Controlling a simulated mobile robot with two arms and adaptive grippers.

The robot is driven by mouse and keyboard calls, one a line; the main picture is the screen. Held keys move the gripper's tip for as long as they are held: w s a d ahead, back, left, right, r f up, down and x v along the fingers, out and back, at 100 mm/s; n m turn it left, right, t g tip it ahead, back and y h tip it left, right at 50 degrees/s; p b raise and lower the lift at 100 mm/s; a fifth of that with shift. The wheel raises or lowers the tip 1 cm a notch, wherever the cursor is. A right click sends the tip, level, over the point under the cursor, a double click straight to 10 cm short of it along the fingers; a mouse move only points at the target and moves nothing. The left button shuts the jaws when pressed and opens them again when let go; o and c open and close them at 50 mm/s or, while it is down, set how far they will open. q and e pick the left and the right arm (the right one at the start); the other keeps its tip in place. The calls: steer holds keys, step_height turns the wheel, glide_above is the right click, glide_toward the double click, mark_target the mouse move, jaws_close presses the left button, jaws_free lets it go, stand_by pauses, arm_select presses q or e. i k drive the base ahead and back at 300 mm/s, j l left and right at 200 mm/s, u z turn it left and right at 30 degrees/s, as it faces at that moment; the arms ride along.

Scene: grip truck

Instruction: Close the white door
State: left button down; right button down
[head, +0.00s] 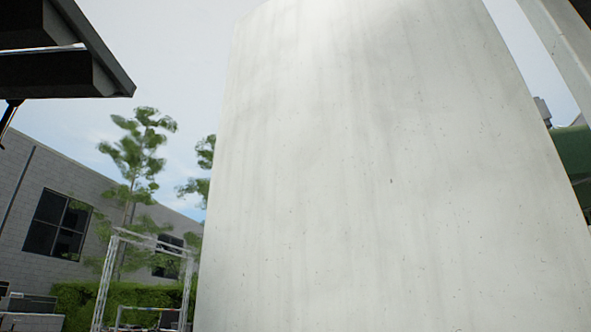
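A large white panel (385,190), which looks like the white door, fills the middle and right of the head view. Its surface is flat, with faint streaks and small dark specks. Its left edge and slanting right edge show, while its top and bottom run out of the picture. I see no handle or hinge on it, and I cannot tell how far open it stands. Neither of my grippers is in view.
A dark overhanging structure (60,70) juts in at the upper left. A white metal frame (105,285) stands at the lower left, before a hedge (75,300) and a grey brick building (85,190). A green object (573,155) shows at the right edge.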

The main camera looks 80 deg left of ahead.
mark_target(379, 165)
steer(key=l+u, duration=0.1)
steer(key=u, duration=0.35)
steer(key=k+u, duration=0.15)
steer(key=u, duration=0.3)
steer(key=k+l+u, duration=0.1)
steer(key=u, duration=0.35)
steer(key=k+u, duration=0.1)
steer(key=u, duration=0.4)
steer(key=k+u, duration=0.1)
steer(key=u, duration=0.35)
steer(key=i+j+u, duration=0.1)
steer(key=i+j, duration=0.15)
steer(key=i, duration=0.25)
steer(key=i+j+u, duration=0.1)
steer(key=i+j, duration=0.15)
steer(key=i, duration=0.25)
